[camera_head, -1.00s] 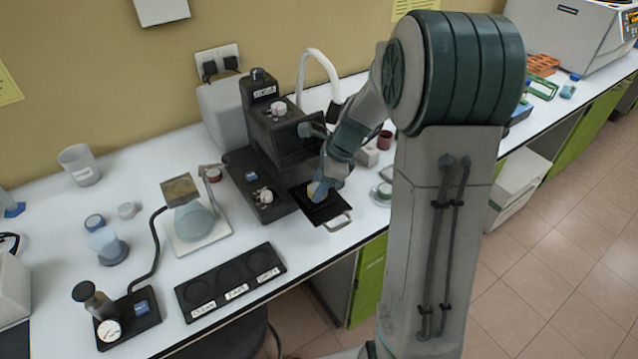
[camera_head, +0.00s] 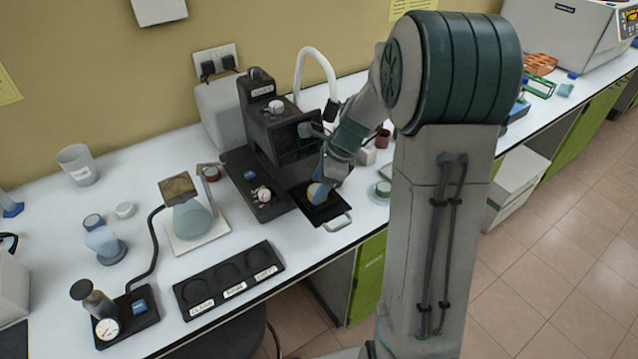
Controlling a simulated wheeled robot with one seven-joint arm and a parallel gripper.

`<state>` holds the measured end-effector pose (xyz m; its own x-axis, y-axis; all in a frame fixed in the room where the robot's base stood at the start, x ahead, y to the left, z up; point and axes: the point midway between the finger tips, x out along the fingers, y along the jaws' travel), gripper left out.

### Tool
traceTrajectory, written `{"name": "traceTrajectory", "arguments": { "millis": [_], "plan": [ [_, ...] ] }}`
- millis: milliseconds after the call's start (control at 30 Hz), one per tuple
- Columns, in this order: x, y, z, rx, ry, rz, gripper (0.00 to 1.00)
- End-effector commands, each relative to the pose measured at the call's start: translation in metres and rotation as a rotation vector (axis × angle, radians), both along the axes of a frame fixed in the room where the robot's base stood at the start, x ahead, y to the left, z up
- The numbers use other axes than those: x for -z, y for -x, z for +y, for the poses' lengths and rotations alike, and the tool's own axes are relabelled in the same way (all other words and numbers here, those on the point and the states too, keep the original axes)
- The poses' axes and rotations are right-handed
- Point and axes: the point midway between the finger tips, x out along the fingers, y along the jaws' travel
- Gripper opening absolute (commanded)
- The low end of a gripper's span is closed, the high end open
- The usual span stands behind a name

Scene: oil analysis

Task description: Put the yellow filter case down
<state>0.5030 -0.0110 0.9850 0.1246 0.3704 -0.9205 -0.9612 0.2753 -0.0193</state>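My gripper (camera_head: 322,190) reaches down over a small black tray (camera_head: 334,212) with a metal handle, which sticks out at the front of a black machine. A small pale yellowish round thing (camera_head: 313,189), likely the yellow filter case, shows at the fingertips, at or just above the tray. The fingers and much of this thing are hidden by my gripper's own body. I cannot tell whether the fingers are closed on it or whether it rests on the tray.
The black machine (camera_head: 262,135) stands close behind my gripper. A black holder (camera_head: 212,300) with three labelled round recesses lies at the front left. A flask (camera_head: 193,220) on a white base stands beside the machine. A small round dish (camera_head: 382,190) sits to the right.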

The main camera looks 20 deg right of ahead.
Motion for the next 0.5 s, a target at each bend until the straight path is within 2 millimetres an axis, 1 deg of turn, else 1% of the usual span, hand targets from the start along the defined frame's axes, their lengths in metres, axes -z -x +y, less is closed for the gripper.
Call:
{"name": "traceTrajectory", "arguments": {
  "millis": [33,267,367,500],
  "plan": [
    [0.014,0.007,0.003,-0.011,0.0,0.026,0.64],
    [0.015,0.007,0.005,-0.016,-0.001,0.026,0.64],
    [0.011,0.007,0.005,-0.017,-0.001,0.025,0.64],
    [-0.004,0.007,0.004,-0.016,-0.002,0.024,0.64]
  ]
}}
